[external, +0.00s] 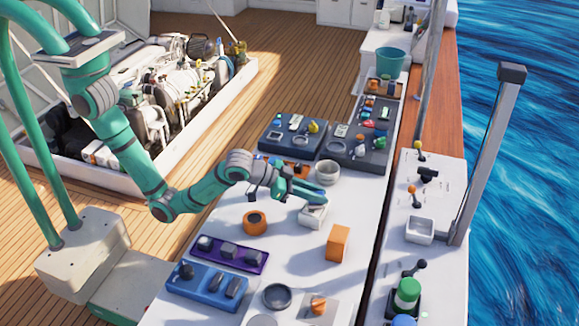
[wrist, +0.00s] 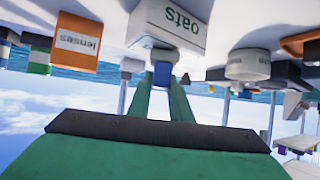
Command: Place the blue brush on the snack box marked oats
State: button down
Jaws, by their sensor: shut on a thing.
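My gripper (external: 318,196) reaches over the white counter from the left. In the wrist view, which is upside down, my gripper (wrist: 161,88) is shut on a blue piece, the blue brush (wrist: 161,75), between its green fingertips. The snack box marked oats (wrist: 170,28) is white with green lettering and lies just beyond the fingertips. In the external view the oats box (external: 312,217) stands on the counter right under the fingertips, partly covered by them. I cannot tell whether the brush touches the box. The brush is not clearly visible in the external view.
An orange box marked lenses (wrist: 77,43) stands near the oats box; it also shows in the external view (external: 338,243). An orange ring-shaped thing (external: 255,222) and a white round bowl (external: 327,172) are nearby. Dark trays (external: 292,134) with small items lie behind.

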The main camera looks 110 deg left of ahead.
jog(key=shift+f, duration=0.15)
jog(key=c, duration=1.6)
grip_release()
jog(key=shift+r, duration=0.2)
jog(key=v, duration=1.2)
jog(key=shift+s+f, duration=0.1)
